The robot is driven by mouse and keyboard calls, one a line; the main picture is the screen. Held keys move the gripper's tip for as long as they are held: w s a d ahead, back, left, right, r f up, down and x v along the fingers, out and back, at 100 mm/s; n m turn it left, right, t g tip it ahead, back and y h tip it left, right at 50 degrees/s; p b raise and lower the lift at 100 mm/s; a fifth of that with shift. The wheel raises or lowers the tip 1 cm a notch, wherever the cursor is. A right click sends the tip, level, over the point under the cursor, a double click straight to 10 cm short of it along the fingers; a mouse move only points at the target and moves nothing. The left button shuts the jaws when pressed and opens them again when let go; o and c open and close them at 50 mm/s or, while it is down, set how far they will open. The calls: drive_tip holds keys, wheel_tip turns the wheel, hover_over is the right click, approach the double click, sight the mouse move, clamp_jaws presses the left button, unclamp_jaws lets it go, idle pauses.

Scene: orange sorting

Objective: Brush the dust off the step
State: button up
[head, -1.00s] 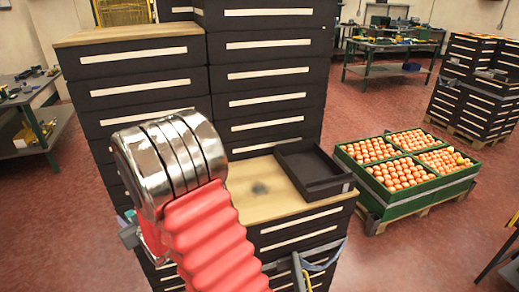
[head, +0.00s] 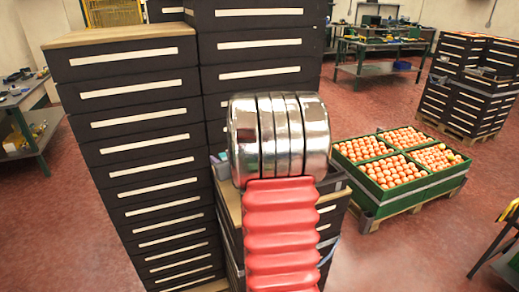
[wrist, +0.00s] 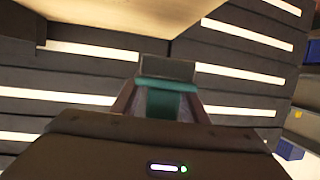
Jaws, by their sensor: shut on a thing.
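The step is a low dark drawer unit with a wooden top (head: 229,196) in the head view. My red and chrome arm hides most of that top, and no dust patch shows now. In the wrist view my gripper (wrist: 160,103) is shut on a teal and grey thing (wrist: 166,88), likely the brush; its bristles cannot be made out. A pale wooden surface (wrist: 130,14) shows beyond it at the top of the wrist view, apart from the held thing. In the head view my gripper is hidden behind the arm.
Tall dark drawer stacks (head: 140,150) stand left of and behind the step. A green crate (head: 410,190) of oranges sits on a pallet to the right. Workbenches (head: 385,65) and more dark stacks (head: 470,90) stand farther back. Red floor is clear between them.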

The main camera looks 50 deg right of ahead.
drive_tip(key=s+d+r+m+h, duration=0.1)
drive_tip(key=s+d+r, duration=0.1)
drive_tip(key=s+d, duration=0.7)
drive_tip(key=shift+d+r+m+g+h, duration=0.3)
drive_tip(key=shift+d+r+g+h, duration=0.1)
drive_tip(key=shift+d, duration=0.1)
drive_tip(key=shift+f, duration=0.1)
drive_tip(key=shift+f, duration=2.9)
drive_tip(key=shift+f, duration=0.5)
drive_tip(key=shift+w+a+r, duration=0.1)
drive_tip(key=shift+w+a, duration=0.4)
drive_tip(key=shift+a, duration=0.35)
drive_tip(key=shift+w+a, duration=0.5)
drive_tip(key=shift+a, duration=0.3)
drive_tip(key=shift+w+a, duration=0.1)
